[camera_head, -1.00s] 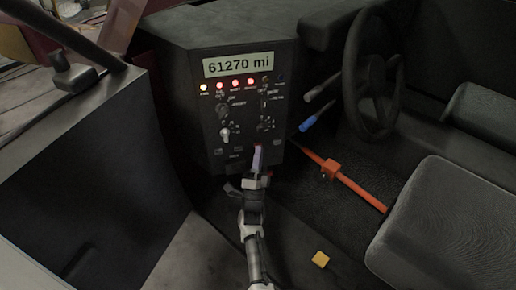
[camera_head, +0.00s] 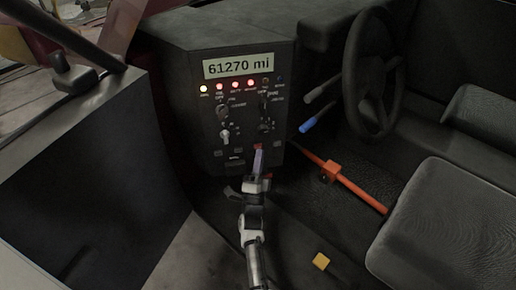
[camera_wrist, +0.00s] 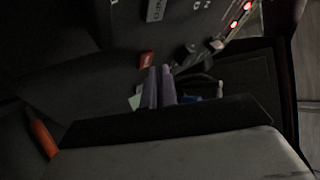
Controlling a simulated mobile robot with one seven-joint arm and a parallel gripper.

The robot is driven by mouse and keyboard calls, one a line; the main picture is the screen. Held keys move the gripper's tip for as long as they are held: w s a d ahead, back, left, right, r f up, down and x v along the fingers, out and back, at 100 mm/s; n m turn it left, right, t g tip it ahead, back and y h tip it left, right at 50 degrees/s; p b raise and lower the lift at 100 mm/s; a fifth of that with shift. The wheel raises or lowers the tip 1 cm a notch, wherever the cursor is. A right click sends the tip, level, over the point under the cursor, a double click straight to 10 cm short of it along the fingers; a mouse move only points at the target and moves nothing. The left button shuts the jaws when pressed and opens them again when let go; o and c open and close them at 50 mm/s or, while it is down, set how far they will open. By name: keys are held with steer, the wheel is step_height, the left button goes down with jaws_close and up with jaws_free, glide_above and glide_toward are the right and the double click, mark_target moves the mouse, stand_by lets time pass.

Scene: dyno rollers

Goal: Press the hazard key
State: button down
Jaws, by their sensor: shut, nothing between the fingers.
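A small red key (camera_head: 257,146), which I take to be the hazard key, sits on the lower part of the black dash panel (camera_head: 207,128). Its label cannot be read. It also shows in the wrist view (camera_wrist: 146,59). My gripper (camera_head: 258,153) is shut and empty, with its purple-grey fingers pointing at the panel. In the head view the fingertips overlap the key's lower edge. In the wrist view the fingertips (camera_wrist: 159,70) are just below and right of the key. I cannot tell whether they touch it.
The panel carries a mileage display (camera_head: 239,65), indicator lights, several dark keys and a key switch (camera_head: 224,135). To the right are a blue-tipped stalk (camera_head: 308,124), an orange lever (camera_head: 352,184), a steering wheel (camera_head: 371,75) and a seat (camera_head: 445,220). A yellow block (camera_head: 321,261) is on the floor.

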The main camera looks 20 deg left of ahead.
steer(key=shift+s, duration=0.1)
steer(key=s+d, duration=0.1)
steer(key=s, duration=0.1)
steer(key=s+d+p, duration=0.1)
steer(key=s+d, duration=0.1)
steer(key=shift+s+d, duration=0.2)
steer(key=shift+s, duration=0.15)
steer(key=c, duration=2.1)
jaws_free()
steer(key=shift+c, duration=0.2)
